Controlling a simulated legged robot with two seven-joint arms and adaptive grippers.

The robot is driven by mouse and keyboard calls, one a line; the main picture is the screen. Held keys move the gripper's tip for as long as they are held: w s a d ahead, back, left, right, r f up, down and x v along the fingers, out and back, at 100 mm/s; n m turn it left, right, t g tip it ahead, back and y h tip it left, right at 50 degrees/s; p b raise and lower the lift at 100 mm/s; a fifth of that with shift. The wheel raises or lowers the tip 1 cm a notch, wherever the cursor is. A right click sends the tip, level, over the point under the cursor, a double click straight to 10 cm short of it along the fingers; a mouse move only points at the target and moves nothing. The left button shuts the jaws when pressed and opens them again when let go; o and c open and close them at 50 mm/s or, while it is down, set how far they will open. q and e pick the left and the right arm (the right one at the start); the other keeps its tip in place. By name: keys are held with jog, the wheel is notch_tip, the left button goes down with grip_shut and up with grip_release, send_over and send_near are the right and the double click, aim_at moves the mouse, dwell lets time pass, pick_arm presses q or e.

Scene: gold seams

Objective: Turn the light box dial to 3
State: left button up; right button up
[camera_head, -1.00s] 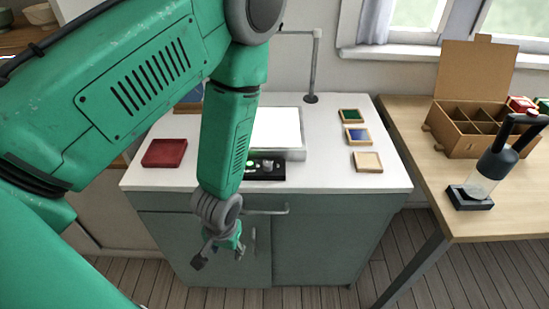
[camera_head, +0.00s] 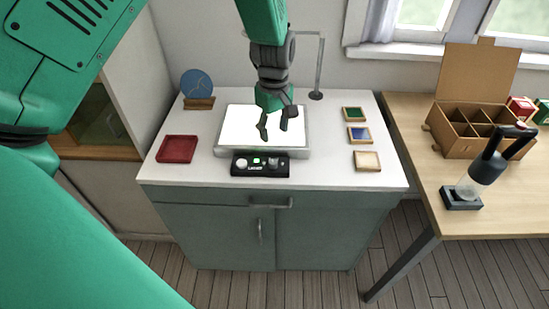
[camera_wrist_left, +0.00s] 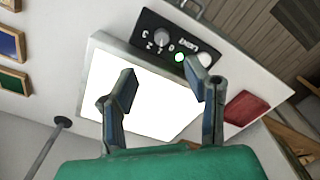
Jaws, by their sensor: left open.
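The light box (camera_head: 305,149) lies on the white cabinet top, its panel lit bright white. A black control strip (camera_head: 260,172) runs along its front edge. The dial (camera_head: 284,161) is a small grey knob on the strip's right side. In the left wrist view, the dial (camera_wrist_left: 162,37) has numerals around it; its pointer direction is too small to tell. A lit green lamp (camera_wrist_left: 180,57) sits beside it. My left gripper (camera_head: 274,131) is open and empty above the lit panel, behind the strip and apart from the dial. My right gripper is out of view.
A red tray (camera_head: 177,149) lies left of the light box, with a blue disc (camera_head: 196,83) on a stand behind. Several small framed tiles (camera_head: 367,161) lie right. A thin lamp post (camera_head: 317,75) stands at the back. A wooden table (camera_head: 480,222) adjoins on the right.

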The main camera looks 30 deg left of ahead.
aim_at(272, 161)
pick_arm(q)
jog(key=f, duration=0.7)
jog(key=a+f, duration=0.1)
jog(key=f, duration=0.2)
jog(key=shift+f, duration=0.25)
jog(key=shift+d+f, duration=0.2)
jog(key=shift+f, duration=0.35)
jog(key=shift+d+f, duration=0.1)
jog(key=shift+d, duration=0.05)
jog(key=shift+c, duration=0.4)
grip_shut()
